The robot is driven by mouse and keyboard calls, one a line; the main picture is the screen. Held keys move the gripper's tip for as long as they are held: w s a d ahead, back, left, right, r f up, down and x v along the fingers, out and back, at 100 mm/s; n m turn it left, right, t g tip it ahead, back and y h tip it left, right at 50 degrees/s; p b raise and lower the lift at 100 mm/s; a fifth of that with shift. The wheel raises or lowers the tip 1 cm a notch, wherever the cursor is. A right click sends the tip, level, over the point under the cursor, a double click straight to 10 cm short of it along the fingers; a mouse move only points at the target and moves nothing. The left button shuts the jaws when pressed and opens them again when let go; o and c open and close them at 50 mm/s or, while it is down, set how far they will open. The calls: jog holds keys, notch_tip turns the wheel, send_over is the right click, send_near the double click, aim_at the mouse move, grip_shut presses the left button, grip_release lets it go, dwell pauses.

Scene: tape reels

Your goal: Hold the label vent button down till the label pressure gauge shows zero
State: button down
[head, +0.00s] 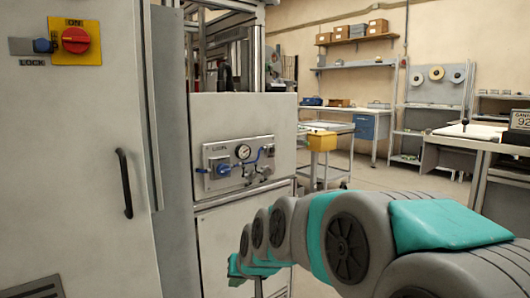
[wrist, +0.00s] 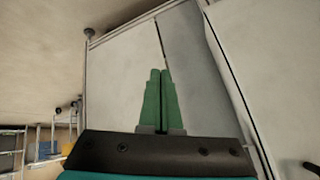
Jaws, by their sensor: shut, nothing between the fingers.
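In the head view a panel (head: 220,183) sits on the front of the grey machine. It carries a round pressure gauge (head: 243,152), blue valve handles and pipes (head: 254,160), and small fittings at its lower right. The gauge's needle is too small to read, and I cannot tell which part is the vent button. My gripper shows in the wrist view (wrist: 160,72) with its two green fingers together and empty. It points at bare grey machine panels, and the gauge panel is not in that view. In the head view my arm reaches low in front of the machine, and the fingers cannot be made out.
A tall grey cabinet (head: 75,200) with a red rotary switch (head: 75,40) and a black handle (head: 124,183) stands at left. A trolley with a yellow box (head: 322,141) stands behind my arm. A workbench (head: 475,135) is at right. Open floor lies between.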

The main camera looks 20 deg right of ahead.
jog(key=w+d+r+m+t+h, duration=0.1)
jog(key=w+d+r+t, duration=0.15)
jog(key=w, duration=0.35)
jog(key=w+d+r+m+t, duration=0.1)
jog(key=w+d+r+t, duration=0.1)
jog(key=w+d+r, duration=0.3)
jog(key=w+d+r+m+t+h, duration=0.1)
jog(key=w+r+m+t, duration=0.15)
jog(key=w, duration=0.45)
jog(key=w+d+r+m+t+h, duration=0.1)
jog(key=w+d+r+m+h, duration=0.1)
jog(key=d, duration=0.7)
jog(key=w+d+r+m+t+h, duration=0.2)
jog(key=w+d+r+h, duration=0.3)
jog(key=d+r, duration=0.3)
jog(key=shift+w+d+r+m+h, duration=0.15)
jog(key=shift+d+r+m+h, duration=0.1)
jog(key=shift+d+m+h, duration=0.4)
jog(key=shift+w, duration=0.15)
jog(key=p, duration=0.6)
send_near(273, 150)
jog(key=w+d, duration=0.4)
jog(key=shift+w+d+r, duration=0.25)
jog(key=shift+w+d, duration=0.05)
jog(key=shift+d, duration=0.05)
